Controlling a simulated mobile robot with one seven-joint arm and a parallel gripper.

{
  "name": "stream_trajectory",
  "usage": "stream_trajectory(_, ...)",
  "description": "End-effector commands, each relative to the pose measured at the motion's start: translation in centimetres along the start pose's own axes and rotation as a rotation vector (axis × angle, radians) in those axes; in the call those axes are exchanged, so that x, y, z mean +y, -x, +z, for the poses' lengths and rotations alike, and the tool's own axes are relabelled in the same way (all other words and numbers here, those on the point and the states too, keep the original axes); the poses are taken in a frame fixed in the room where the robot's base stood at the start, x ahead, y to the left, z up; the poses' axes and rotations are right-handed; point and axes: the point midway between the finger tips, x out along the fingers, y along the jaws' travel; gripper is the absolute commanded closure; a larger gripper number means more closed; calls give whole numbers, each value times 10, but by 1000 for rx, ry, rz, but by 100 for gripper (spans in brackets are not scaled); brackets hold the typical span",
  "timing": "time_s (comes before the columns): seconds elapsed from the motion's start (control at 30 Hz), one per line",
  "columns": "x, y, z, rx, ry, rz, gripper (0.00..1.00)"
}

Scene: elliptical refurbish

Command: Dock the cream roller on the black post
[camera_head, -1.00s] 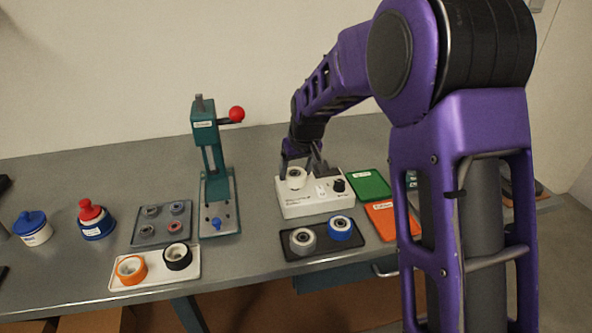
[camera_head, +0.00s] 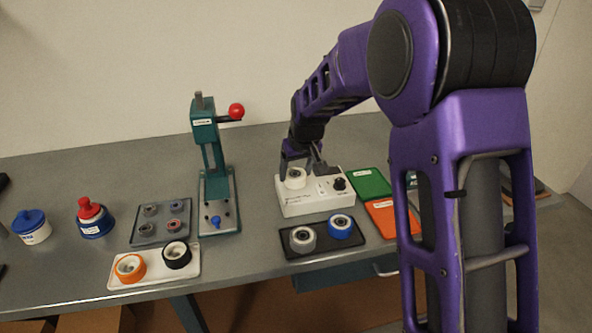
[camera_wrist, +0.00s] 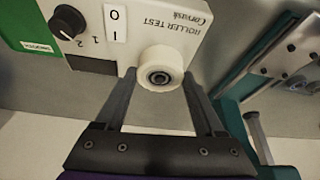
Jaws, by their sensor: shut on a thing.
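The cream roller (camera_head: 296,179) is at the left end of the white roller test box, and it also shows in the wrist view (camera_wrist: 161,70) with a dark round centre. My gripper (camera_wrist: 160,80) is shut on the roller, one finger on each side of it. In the head view my gripper (camera_head: 299,166) is over the left part of the box, behind the roller. I cannot make out a separate black post. Whether it is inside the roller's bore, and whether the roller touches the box top, I cannot tell.
The test box (camera_head: 316,207) has a switch and a black knob (camera_head: 339,184). A dark tray (camera_head: 323,243) with grey and blue rollers lies in front. Green (camera_head: 368,183) and orange (camera_head: 390,218) mats lie to its right. A teal press (camera_head: 212,160) stands left.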

Motion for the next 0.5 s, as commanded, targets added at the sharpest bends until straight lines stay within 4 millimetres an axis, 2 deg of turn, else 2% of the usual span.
stream_trajectory(0.2,0,-5,2,0,0,0,85)
stream_trajectory(0.23,0,-4,2,1,0,0,26)
stream_trajectory(0.27,0,-4,1,1,0,0,20)
stream_trajectory(0.3,0,-4,2,0,0,0,17)
stream_trajectory(0.5,0,-4,2,0,0,0,17)
